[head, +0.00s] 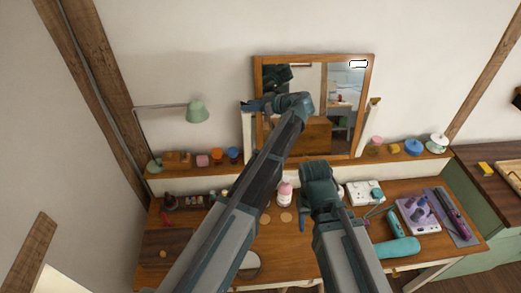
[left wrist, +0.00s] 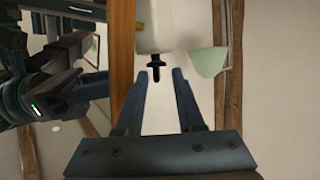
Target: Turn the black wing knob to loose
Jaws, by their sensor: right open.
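The black wing knob (left wrist: 156,69) shows in the left wrist view, sticking out from a pale post (left wrist: 155,28) beside the mirror's wooden frame (left wrist: 122,55). My left gripper (left wrist: 162,72) is open, with one finger on each side of the knob. A gap shows between the knob and each finger. In the head view my left gripper (head: 246,105) is at the left side of the mirror (head: 312,59) and hides the knob there. My right gripper (head: 304,218) is open and empty over the desk, below the mirror.
A wooden shelf (head: 205,168) with small jars runs behind the desk. A pink bottle (head: 285,193), a white socket box (head: 365,193) and a teal hairdryer (head: 398,247) stand or lie on the desk.

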